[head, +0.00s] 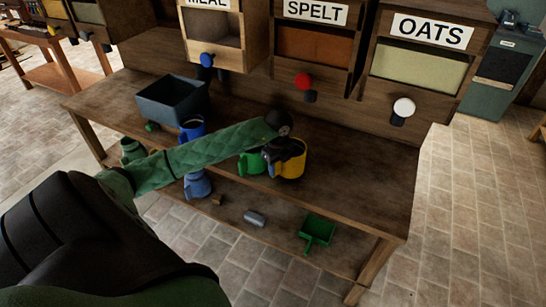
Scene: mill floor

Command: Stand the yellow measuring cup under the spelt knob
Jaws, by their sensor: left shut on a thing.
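The yellow measuring cup (293,160) is at the front part of the wooden bench, right of centre. My left gripper (271,153) is shut on its left side, partly covering it. I cannot tell whether the cup's base touches the bench top. The spelt knob (303,80) is red and sits below the SPELT bin (312,47), with a dark spout (309,97) just under it. The cup is nearer to me than this spout and slightly left of it. My right gripper is not in view.
A green cup (250,164) stands close left of the yellow one. A blue cup (192,128) and a dark grey bin (172,99) are further left. A green scoop (317,231) lies on the lower shelf. The bench top (365,175) is clear to the right.

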